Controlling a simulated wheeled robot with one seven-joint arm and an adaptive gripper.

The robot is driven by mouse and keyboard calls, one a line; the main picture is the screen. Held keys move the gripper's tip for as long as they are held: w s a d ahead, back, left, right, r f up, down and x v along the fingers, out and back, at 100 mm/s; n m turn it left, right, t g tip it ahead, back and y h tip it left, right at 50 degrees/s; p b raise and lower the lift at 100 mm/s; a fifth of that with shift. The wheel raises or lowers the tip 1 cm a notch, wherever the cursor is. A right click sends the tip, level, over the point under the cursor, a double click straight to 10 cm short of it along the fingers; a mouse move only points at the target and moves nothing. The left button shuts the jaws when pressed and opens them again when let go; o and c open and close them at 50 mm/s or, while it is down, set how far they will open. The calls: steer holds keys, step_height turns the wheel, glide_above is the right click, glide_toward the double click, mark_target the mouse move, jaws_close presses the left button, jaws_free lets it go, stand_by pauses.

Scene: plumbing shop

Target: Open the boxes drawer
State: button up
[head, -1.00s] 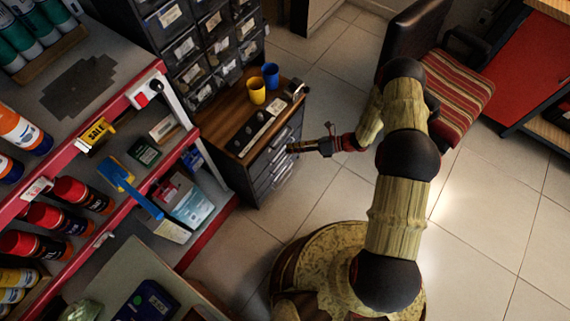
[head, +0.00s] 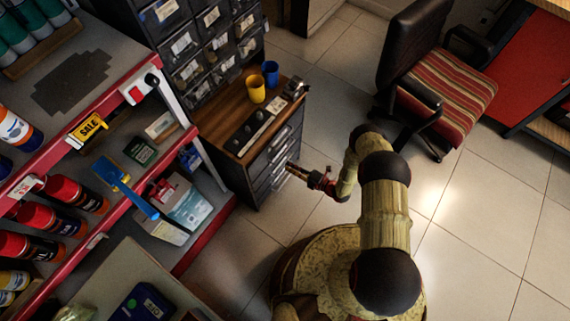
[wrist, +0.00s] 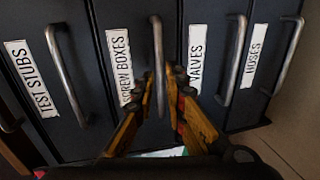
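The drawer marked SCREW BOXES (wrist: 118,68) is in the middle of the wrist view, dark grey with a white label and a metal bar handle (wrist: 157,45). It looks shut, flush with its neighbours. My gripper (wrist: 159,76) has its two yellow fingers on either side of this handle. The fingers are apart, with a small gap to the bar; contact is not clear. In the head view my gripper (head: 289,168) is at the front of the dark drawer cabinet (head: 240,178), at its lower drawers.
Drawers marked TEST STUBS (wrist: 30,78), VALVES (wrist: 197,62) and HOSES (wrist: 254,50) lie alongside. Yellow (head: 256,89) and blue (head: 270,72) cups stand on the cabinet top. A shop shelf (head: 110,105) is at left, a striped chair (head: 445,105) at right.

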steer(key=shift+b+x, duration=0.4)
steer(key=shift+x, duration=1.55)
steer(key=shift+c, duration=0.2)
jaws_close()
steer(key=shift+s, duration=0.15)
